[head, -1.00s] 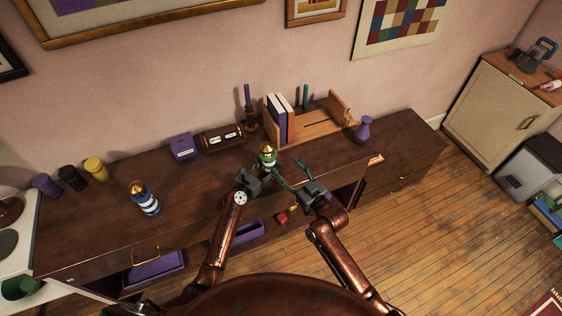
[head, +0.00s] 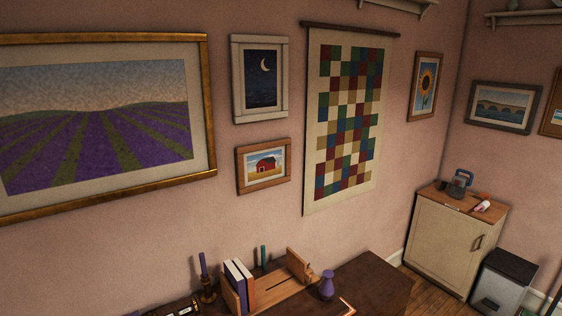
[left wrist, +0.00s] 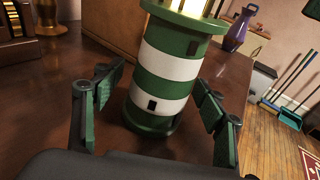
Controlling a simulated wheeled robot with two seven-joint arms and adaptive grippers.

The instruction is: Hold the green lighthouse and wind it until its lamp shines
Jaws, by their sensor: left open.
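The green lighthouse (left wrist: 162,88), banded green and white, stands on the dark wooden cabinet top in the left wrist view. Bright yellow light shows in its lamp section (left wrist: 193,6) at the top edge of the picture; its roof is cut off. My left gripper (left wrist: 157,92) is open, with one finger on each side of the lighthouse's lower body. A gap shows at the left finger; contact at the right finger is hard to tell. The head view shows neither the lighthouse nor my grippers. My right gripper is out of view.
A purple vase (head: 328,286) stands near the right end of the dark cabinet top (head: 375,280). A wooden book rack (head: 285,295) and a candlestick (head: 208,292) are left of it. A cream cupboard (head: 440,245) and a grey bin (head: 502,285) stand at right.

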